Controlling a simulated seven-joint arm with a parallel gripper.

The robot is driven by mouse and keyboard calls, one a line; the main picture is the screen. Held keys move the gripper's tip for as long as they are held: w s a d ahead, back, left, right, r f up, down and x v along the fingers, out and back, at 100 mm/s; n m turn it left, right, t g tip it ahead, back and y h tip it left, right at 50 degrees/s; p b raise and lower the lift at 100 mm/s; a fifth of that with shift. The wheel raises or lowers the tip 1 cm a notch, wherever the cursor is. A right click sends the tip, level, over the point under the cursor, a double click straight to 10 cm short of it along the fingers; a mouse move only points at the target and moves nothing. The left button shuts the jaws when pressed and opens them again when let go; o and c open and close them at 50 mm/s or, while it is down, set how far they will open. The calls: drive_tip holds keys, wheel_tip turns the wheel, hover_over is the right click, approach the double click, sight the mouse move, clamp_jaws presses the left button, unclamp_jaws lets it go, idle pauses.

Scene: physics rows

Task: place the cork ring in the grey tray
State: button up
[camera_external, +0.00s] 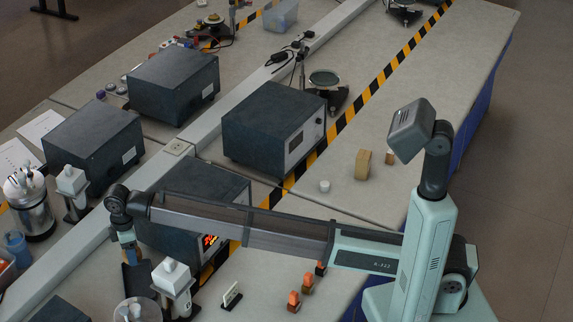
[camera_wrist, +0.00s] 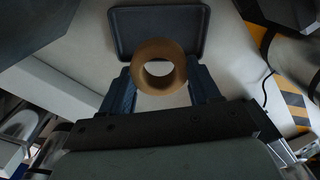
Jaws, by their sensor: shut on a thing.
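The cork ring (camera_wrist: 160,48) is a brown ring with an open hole, seen in the wrist view between the two blue fingers of my gripper (camera_wrist: 163,88). The fingers are shut on it. The grey tray (camera_wrist: 126,22) is a dark, shallow, rounded rectangle beyond the ring, and the ring overlaps its near edge in the picture. I cannot tell the height of the ring above the tray. In the external view my gripper (camera_external: 129,250) points down at the lower left, over a dark patch that looks like the tray (camera_external: 135,279). The ring cannot be made out there.
A dark instrument box (camera_external: 190,215) with a red display stands just right of my gripper. A white-topped device (camera_external: 172,277) stands close by, and a metal canister (camera_external: 30,208) is further left. Small orange-topped blocks (camera_external: 294,300) sit to the right. Yellow-black tape (camera_external: 340,122) crosses the bench.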

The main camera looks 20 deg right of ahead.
sight(138, 283)
wheel_tip(138, 283, down, 11)
drive_tip(key=shift+f, duration=0.15)
idle(0.5)
drive_tip(key=shift+f, duration=0.15)
drive_tip(key=o, duration=1)
wheel_tip(138, 283, up, 12)
drive_tip(key=shift+r, duration=0.15)
